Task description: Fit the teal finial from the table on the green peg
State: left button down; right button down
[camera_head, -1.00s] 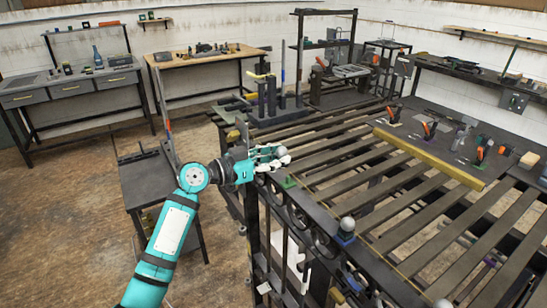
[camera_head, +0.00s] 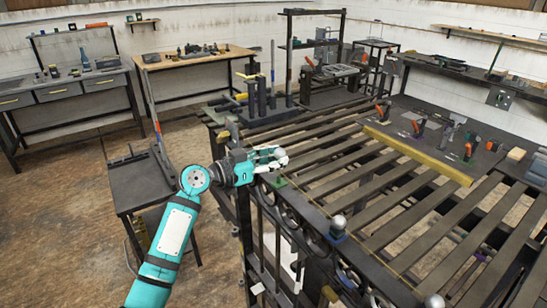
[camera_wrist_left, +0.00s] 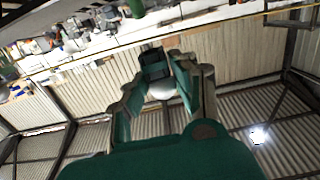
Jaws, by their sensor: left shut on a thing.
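My left gripper (camera_head: 272,158) is at the near left corner of the gate, above and slightly left of the green peg (camera_head: 278,182). In the left wrist view the left gripper (camera_wrist_left: 164,75) is shut on the finial (camera_wrist_left: 154,64), which shows a dark teal block and a pale round ball between the fingers. In the head view the fingers mostly hide the finial. The green peg stands up from the gate's top rail, apart from the finial as far as I can see. My right gripper is not in view.
The slatted gate (camera_head: 330,165) lies flat to the right. Its near rail carries a ball finial on a blue base (camera_head: 338,226) and another pale ball (camera_head: 434,301).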

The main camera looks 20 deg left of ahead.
aim_at(274, 184)
pick_arm(q)
jog(key=shift+f, duration=0.9)
jog(key=shift+b, duration=0.5)
jog(key=shift+b, duration=0.35)
jog(key=shift+b, duration=0.4)
jog(key=shift+f+b, duration=1.85)
jog(key=shift+b, duration=0.35)
dwell(1.0)
jog(key=c, duration=1)
grip_release()
jog(key=v, duration=1.2)
jog(key=shift+s, duration=0.1)
